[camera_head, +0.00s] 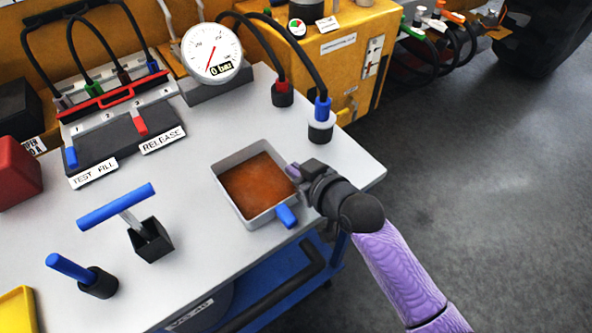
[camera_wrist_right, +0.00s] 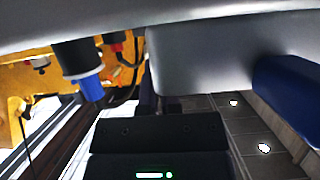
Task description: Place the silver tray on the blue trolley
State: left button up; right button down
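The silver tray (camera_head: 270,217) is a shallow square pan with a flat brown-orange content and a blue handle (camera_head: 287,216) at its front right. It sits at the front right of the pale top (camera_head: 195,235) of the blue trolley (camera_head: 285,285), whose blue frame shows below. My right gripper (camera_head: 296,176) is at the tray's right wall. In the right wrist view, the tray's grey wall (camera_wrist_right: 205,65) is close in front of the gripper, with the blue handle (camera_wrist_right: 290,85) to the right. The fingertips are hidden, so their grip is unclear. My left gripper is out of view.
A pressure gauge (camera_head: 212,52) and a valve panel (camera_head: 118,125) stand at the back. Two hose plugs (camera_head: 320,125) stand behind the tray. Floor (camera_head: 480,180) is clear at right.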

jog(key=c, duration=1.2)
grip_release()
jog(key=shift+f, duration=0.1)
jog(key=o, duration=0.4)
jog(key=shift+s+d+r, duration=0.15)
jog(key=shift+r, duration=0.2)
jog(key=p+v, duration=0.4)
jog(key=v, duration=0.7)
jog(key=s+d+f+m+g+h, duration=0.1)
jog(key=s+d+f+h, duration=0.15)
jog(key=f, duration=0.55)
jog(key=s+d+f+m+g+h, duration=0.2)
jog(key=s+d+f, duration=0.15)
jog(key=f, duration=0.45)
jog(key=s+d+f+m+g+h, duration=0.15)
jog(key=d+f, duration=0.25)
jog(key=f, duration=0.4)
jog(key=s+f+g, duration=0.2)
jog(key=s+f, duration=0.1)
jog(key=s, duration=0.5)
jog(key=s+d+f+g+h, duration=0.1)
jog(key=s+f, duration=0.2)
jog(key=s, duration=0.5)
jog(key=s+f+g+h, duration=0.1)
jog(key=s+f, duration=0.3)
jog(key=s, duration=0.4)
jog(key=shift+d+f+g, duration=0.1)
jog(key=shift+d+g, duration=0.3)
jog(key=shift+g, duration=0.45)
